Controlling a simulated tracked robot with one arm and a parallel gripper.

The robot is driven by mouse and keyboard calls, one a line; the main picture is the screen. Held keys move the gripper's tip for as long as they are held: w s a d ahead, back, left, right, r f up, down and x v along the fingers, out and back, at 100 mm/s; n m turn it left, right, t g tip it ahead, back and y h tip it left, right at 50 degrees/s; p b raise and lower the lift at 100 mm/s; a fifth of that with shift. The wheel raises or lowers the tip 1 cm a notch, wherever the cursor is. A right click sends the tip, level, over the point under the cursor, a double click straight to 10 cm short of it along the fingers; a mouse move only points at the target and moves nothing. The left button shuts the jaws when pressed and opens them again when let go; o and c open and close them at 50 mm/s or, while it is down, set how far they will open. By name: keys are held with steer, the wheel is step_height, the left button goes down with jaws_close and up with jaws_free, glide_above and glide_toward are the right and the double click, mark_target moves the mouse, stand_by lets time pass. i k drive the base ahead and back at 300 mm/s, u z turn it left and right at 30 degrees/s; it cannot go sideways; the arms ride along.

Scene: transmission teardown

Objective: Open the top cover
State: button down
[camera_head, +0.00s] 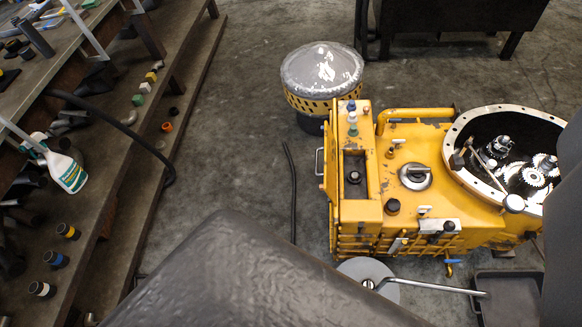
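A yellow transmission housing (405,215) stands on the floor right of centre. Its round bell opening with a pale flange (453,130) is at the right, and metal gears (533,177) show inside. A round silver cap with a handle (415,177) sits flat on the housing's top face. Left of it is a narrow rectangular recess (353,178) with a dark knob inside. I cannot tell which part is the top cover. No gripper fingers show. Large dark grey shapes at the bottom and right edge, likely my own arm, hide part of the scene.
A grey-topped yellow drum (322,78) stands behind. A disc with a long rod (368,280) and a dark tray (508,298) are in front. Shelves at left hold a spray bottle (62,168) and parts. The floor between is mostly clear.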

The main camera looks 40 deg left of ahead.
mark_target(329, 173)
steer(key=z, duration=0.05)
steer(key=k, duration=0.9)
steer(key=u, duration=0.95)
steer(key=i, duration=1.7)
